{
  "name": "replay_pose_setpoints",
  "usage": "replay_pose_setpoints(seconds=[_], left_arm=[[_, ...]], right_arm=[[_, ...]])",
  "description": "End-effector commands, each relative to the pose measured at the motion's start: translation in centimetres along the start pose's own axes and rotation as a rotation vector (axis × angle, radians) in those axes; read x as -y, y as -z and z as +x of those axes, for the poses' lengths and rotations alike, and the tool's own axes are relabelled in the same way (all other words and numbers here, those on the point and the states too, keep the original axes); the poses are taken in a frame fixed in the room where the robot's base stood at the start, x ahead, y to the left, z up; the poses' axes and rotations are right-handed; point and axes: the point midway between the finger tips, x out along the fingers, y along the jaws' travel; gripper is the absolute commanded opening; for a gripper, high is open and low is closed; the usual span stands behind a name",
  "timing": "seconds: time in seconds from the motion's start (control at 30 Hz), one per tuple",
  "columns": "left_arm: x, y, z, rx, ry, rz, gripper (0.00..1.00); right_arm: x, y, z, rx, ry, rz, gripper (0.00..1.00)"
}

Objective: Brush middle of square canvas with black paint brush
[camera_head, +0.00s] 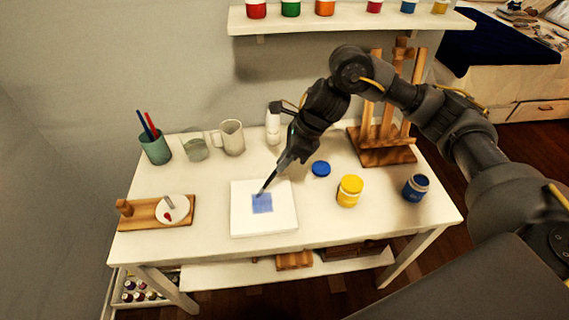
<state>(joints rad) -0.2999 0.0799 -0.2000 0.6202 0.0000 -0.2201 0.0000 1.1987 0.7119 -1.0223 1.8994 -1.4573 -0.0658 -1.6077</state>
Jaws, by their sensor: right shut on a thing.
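The square white canvas (278,217) lies flat on the white table. A blue square patch (262,204) is near its middle. My right gripper (285,160) is above the canvas's upper right edge, shut on the dark paint brush (268,184). The brush slants down to the left, and its tip is at the top edge of the blue patch. I cannot tell for sure whether the tip touches the canvas. My left gripper is not in view.
On the white table (330,228) are a blue lid (321,169), a yellow jar (349,191), an open blue jar (415,187), a wooden easel (385,152), a cup with brushes (155,148), a pitcher (232,138) and a wooden board with a palette (143,214). A paint shelf (345,22) hangs behind.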

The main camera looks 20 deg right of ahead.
Motion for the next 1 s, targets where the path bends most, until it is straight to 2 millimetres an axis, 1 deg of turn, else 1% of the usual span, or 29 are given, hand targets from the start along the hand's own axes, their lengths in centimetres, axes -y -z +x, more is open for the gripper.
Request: replay_pose_setpoints(seconds=[0.03, 0.17, 0.47, 0.67, 1.0], left_arm=[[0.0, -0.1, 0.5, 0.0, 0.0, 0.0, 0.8], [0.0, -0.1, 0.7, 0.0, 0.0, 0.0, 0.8], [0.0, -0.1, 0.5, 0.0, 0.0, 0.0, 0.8], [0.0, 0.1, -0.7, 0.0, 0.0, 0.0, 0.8], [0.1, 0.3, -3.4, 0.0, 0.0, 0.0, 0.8]], right_arm=[[0.5, 0.0, 0.3, 0.0, 0.001, 0.001, 0.0], [1.0, -0.2, 0.2, 0.0, 0.0, 0.001, 0.0], [1.0, -0.2, -0.1, 0.0, 0.0, 0.0, 0.0], [0.9, -1.0, -1.5, 0.001, 0.001, 0.0, 0.0], [0.5, -2.7, -4.7, 0.001, 0.0, -0.001, 0.0]])
